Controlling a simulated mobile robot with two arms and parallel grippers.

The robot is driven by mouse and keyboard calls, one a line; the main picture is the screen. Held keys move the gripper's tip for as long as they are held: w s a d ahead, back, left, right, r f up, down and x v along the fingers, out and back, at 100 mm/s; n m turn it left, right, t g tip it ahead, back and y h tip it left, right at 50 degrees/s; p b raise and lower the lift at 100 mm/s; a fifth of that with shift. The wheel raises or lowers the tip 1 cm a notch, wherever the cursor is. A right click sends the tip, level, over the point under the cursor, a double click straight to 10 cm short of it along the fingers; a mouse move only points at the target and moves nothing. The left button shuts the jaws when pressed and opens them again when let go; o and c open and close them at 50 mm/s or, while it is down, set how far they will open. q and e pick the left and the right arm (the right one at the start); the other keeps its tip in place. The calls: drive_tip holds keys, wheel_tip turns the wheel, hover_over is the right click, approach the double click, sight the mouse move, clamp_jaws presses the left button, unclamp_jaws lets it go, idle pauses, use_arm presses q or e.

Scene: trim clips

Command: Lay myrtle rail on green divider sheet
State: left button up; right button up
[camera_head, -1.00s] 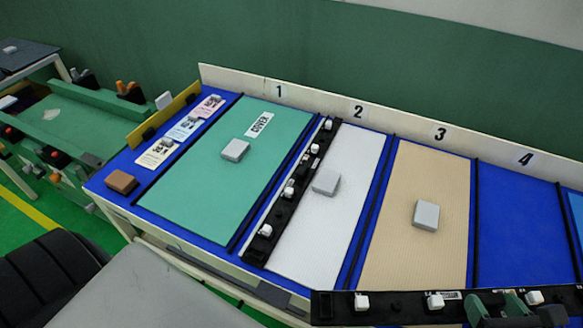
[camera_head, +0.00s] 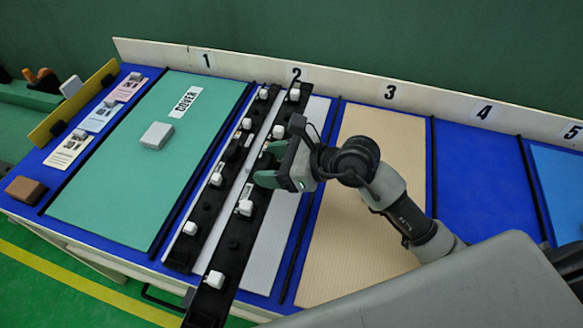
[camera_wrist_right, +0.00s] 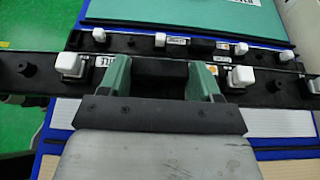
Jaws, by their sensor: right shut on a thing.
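The myrtle rail is a long black bar with white clips (camera_head: 233,240); its label, partly hidden, ends in "TLE" in the right wrist view (camera_wrist_right: 40,75). My right gripper (camera_head: 270,163) is shut on its middle. The rail appears above the white sheet (camera_head: 285,215), slanting beside a second black clip rail (camera_head: 207,210). Its near end sticks out past the table's front edge. The green divider sheet (camera_head: 115,195) lies flat to the left, with a grey block (camera_head: 156,135) and a "COVER" label (camera_head: 186,101) on it. My left gripper is not in view.
The second rail lies between the held rail and the green sheet. A tan sheet (camera_head: 345,255) and a bare blue bay (camera_head: 475,185) lie to the right. A brown block (camera_head: 25,190) and several cards are at the left. A low numbered wall (camera_head: 440,106) runs along the back.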

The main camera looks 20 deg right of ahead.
drive_tip(key=w+d+f, duration=0.3)
drive_tip(key=w+d, duration=0.1)
drive_tip(key=w+d+f, duration=0.2)
drive_tip(key=w+d, duration=0.1)
drive_tip(key=shift+d+f, duration=0.1)
drive_tip(key=shift+f, duration=0.25)
drive_tip(key=shift+d+f, duration=0.1)
drive_tip(key=shift+f, duration=0.05)
wheel_tip(320, 180, down, 4)
drive_tip(key=shift+r, duration=0.1)
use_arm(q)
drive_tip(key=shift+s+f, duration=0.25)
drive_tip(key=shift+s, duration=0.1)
use_arm(e)
drive_tip(key=shift+f+b, duration=0.25)
drive_tip(key=shift+b, duration=0.15)
drive_tip(key=o, duration=1.1)
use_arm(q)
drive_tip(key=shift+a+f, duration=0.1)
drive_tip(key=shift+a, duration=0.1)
use_arm(e)
drive_tip(key=shift+r, duration=0.15)
